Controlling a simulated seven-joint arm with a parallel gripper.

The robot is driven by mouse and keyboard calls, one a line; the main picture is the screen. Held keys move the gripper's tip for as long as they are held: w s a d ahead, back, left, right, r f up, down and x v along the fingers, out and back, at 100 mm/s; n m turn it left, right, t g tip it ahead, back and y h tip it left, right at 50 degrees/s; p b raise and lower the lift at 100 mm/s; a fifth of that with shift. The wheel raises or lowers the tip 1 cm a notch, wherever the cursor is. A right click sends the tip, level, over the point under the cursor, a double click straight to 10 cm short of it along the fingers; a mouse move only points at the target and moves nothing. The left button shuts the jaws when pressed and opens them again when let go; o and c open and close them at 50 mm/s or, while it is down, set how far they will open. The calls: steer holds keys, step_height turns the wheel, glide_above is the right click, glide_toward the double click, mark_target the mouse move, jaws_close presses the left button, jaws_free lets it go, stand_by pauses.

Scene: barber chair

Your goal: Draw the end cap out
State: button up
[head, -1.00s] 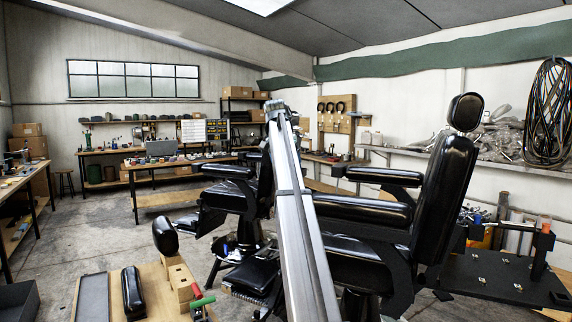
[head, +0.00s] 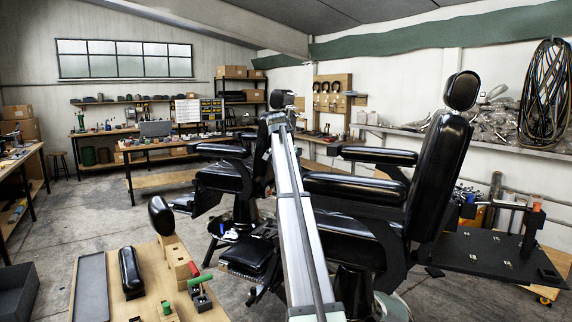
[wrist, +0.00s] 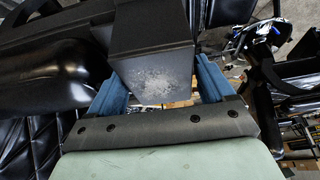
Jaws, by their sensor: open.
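In the wrist view a dark grey block with a pale, scuffed lower face (wrist: 155,80) sits between my fingers. It looks like the end cap, but I cannot tell for sure. My gripper (wrist: 160,68) has two blue fingers, open, one on each side of the block. Small gaps seem to show beside it; contact is unclear. In the head view my arm runs up the middle in front of the black barber chairs, and my gripper cannot be made out there.
The near barber chair (head: 443,165) has black padded arms. A wooden bench (head: 150,275) at front left holds a black pad (head: 131,270) and red and green handled tools. A dark platform (head: 480,255) stands at right. Open floor lies at left. Black quilted upholstery (wrist: 30,125) is close in the wrist view.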

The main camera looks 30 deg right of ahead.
steer(key=shift+d+f, duration=0.15)
steer(key=shift+f, duration=0.25)
steer(key=shift+c, duration=0.4)
steer(key=c, duration=1.1)
steer(key=shift+w+r, duration=0.1)
steer(key=shift+r, duration=0.1)
steer(key=shift+r, duration=2.85)
